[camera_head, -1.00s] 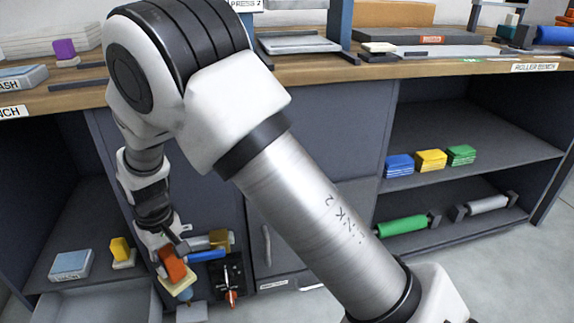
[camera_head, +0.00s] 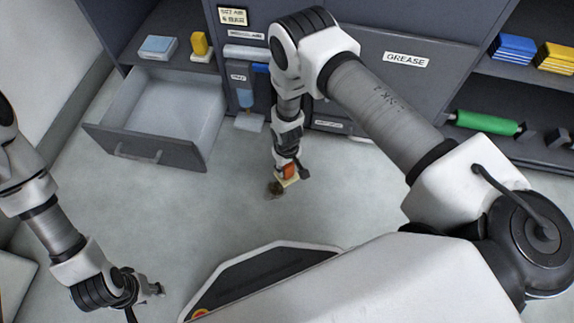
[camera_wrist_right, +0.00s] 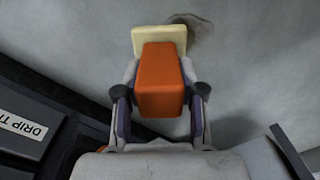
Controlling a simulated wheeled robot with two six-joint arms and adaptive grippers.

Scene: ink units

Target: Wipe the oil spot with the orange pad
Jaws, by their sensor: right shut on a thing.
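The orange pad (camera_wrist_right: 160,80) has an orange block handle and a cream face at its far end. My right gripper (camera_wrist_right: 160,97) is shut on the orange block, one finger on each side. In the head view the orange pad (camera_head: 288,172) is low over the floor in the middle, beside the dark oil spot (camera_head: 274,189). In the wrist view the oil spot (camera_wrist_right: 194,27) shows just beyond the cream face, which partly covers it. Whether the pad touches the floor I cannot tell. My left gripper (camera_head: 158,290) is at lower left, away from both; its fingers are too small to read.
An open, empty drawer (camera_head: 150,148) juts out at left. Cabinets stand behind, one with a GREASE label (camera_head: 405,59). A shelf at right holds a green roller (camera_head: 487,122). A black DRIP-labelled thing (camera_wrist_right: 30,130) is at left in the wrist view. Floor around the spot is clear.

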